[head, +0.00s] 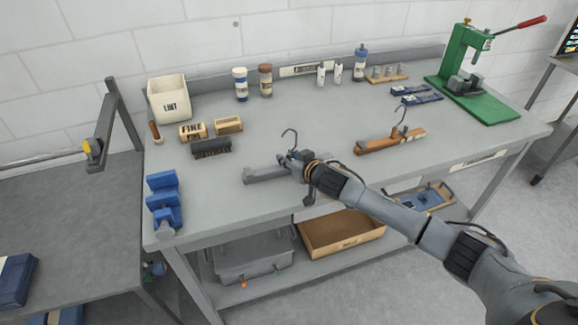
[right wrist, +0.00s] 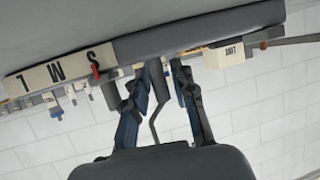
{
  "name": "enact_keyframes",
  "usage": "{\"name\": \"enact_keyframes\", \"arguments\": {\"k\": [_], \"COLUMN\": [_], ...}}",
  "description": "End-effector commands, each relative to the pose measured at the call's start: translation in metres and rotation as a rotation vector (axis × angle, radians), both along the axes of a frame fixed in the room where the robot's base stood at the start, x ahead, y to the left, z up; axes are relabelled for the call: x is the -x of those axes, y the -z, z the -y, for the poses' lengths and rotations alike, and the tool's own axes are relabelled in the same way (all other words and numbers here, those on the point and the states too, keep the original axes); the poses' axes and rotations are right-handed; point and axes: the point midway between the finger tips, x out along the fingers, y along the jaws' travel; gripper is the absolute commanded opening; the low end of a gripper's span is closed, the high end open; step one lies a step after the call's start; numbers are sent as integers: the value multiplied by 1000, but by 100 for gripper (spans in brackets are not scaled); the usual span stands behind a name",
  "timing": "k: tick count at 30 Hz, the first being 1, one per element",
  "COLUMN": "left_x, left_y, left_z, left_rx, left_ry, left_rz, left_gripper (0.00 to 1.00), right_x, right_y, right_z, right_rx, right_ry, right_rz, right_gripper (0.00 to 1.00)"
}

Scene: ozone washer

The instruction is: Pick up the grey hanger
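The grey hanger (head: 266,174) lies on the workbench near its front edge, a flat grey bar with a thin hook (head: 289,137) rising from it. My right gripper (head: 297,163) is at the bar's right end, beside the hook, and partly hides it. In the upside-down right wrist view the right gripper's two fingers (right wrist: 166,68) stand apart, with a visible gap between the tips. The hook (right wrist: 155,112) shows between the fingers; contact cannot be made out. My left gripper is not in view.
A wooden hanger (head: 390,140) with a hook lies to the right on the workbench (head: 330,115). A green press (head: 470,75) stands at the back right. The middle is mostly clear.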

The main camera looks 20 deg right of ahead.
Motion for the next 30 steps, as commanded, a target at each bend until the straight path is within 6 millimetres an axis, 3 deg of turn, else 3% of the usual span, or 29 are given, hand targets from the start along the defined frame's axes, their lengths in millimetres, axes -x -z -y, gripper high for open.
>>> {"name": "enact_keyframes", "arguments": {"k": [1, 5, 20, 25, 30], "left_x": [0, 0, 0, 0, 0], "left_y": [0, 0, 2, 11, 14], "left_z": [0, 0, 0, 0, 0], "left_rx": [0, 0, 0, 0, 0], "left_ry": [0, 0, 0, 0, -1], "left_rz": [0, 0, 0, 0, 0], "left_gripper": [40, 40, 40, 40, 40], "right_x": [0, 0, -1, -1, 25], "right_y": [0, 0, -7, -30, -62], "right_z": [0, 0, 0, 0, -7], "right_rx": [0, 0, -1, -1, -3], "right_ry": [0, 0, 1, 0, -3], "right_rz": [0, 0, 4, 8, 6], "right_gripper": [26, 0, 0, 0, 0]}}
